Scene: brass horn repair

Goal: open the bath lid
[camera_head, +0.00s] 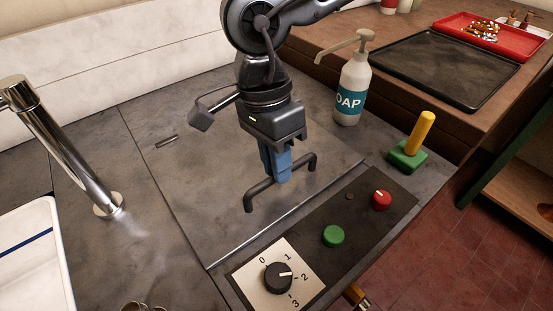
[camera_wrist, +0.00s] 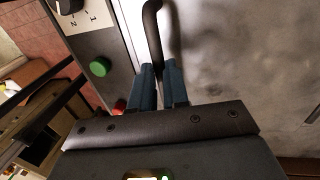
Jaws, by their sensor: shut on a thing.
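The bath lid (camera_head: 200,187) is a grey metal panel lying flat and closed in the counter. Its dark bar handle (camera_head: 262,193) stands near the front edge of the lid. My gripper (camera_head: 281,180) points down at the handle, with its blue fingers on either side of the bar. In the wrist view my gripper (camera_wrist: 159,72) is shut on the handle (camera_wrist: 152,28), and the lid (camera_wrist: 240,60) spreads to the right.
A control panel with a dial (camera_head: 278,278), green button (camera_head: 333,236) and red knob (camera_head: 382,200) lies in front of the lid. A soap bottle (camera_head: 351,90) and a yellow-handled green block (camera_head: 408,156) stand to the right. A chrome tap (camera_head: 65,150) rises at the left.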

